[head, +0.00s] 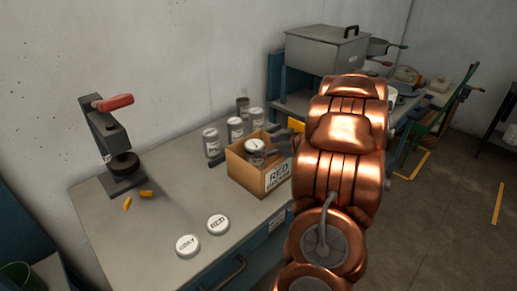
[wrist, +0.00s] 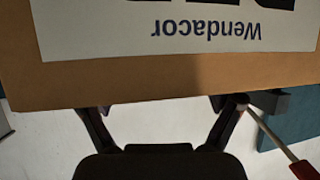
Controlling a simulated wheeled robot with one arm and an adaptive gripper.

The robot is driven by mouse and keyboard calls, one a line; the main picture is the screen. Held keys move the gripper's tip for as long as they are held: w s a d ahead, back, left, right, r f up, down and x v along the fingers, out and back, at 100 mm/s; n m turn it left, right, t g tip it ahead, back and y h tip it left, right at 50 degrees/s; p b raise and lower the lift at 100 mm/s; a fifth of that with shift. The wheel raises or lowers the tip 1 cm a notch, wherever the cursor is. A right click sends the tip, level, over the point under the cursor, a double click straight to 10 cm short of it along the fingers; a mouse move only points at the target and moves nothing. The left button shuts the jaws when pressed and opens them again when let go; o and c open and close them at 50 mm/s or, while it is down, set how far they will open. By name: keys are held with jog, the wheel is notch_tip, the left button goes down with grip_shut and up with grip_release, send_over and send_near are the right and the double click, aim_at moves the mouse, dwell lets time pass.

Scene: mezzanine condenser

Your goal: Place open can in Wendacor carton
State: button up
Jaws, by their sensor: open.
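The Wendacor carton (head: 245,177) is an open-topped brown box on the bench, its front label reading RED and Wendacor. Its label face fills the top of the wrist view (wrist: 150,80), upside down. A grey can (head: 255,151) shows at the carton's mouth, mostly hidden by the carton walls; I cannot tell whether it is open. My gripper (head: 280,140) is open at the carton's right rim, just right of that can. In the wrist view its fingers (wrist: 163,106) are spread, with the tips partly hidden behind the carton's edge.
Several grey cans (head: 235,129) stand behind the carton. Lids marked GREY (head: 187,245) and RED (head: 217,224) lie near the bench's front edge. A press with a red handle (head: 116,102) stands at left, beside small orange pieces (head: 146,194). Bare bench lies between press and carton.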

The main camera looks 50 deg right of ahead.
jog(key=v, duration=0.6)
jog(key=shift+s+r, duration=0.2)
jog(key=shift+s, duration=0.15)
jog(key=shift+w+d, duration=0.1)
jog(key=shift+d, duration=0.05)
jog(key=w+r+m+g+h, duration=0.3)
jog(key=w+r+h, duration=0.5)
jog(key=r+h, duration=0.15)
jog(key=s+a+f+g+y, duration=0.2)
jog(key=s+a+f+g, duration=0.1)
jog(key=s+a, duration=0.7)
jog(key=s+a+f+g+y, duration=0.3)
jog(key=s+a, duration=0.6)
jog(key=a, duration=0.7)
jog(key=s+a+f+n+g+y, duration=0.1)
jog(key=s+a+f+g, duration=0.3)
jog(key=s+a, duration=0.6)
jog(key=a+g+y, duration=0.1)
jog(key=a, duration=0.2)
jog(key=shift+s+a+f, duration=0.25)
jog(key=shift+s, duration=0.1)
notch_tip(320, 180, up, 4)
jog(key=p, duration=0.3)
jog(key=shift+r+p, duration=0.1)
jog(key=shift+p, duration=0.3)
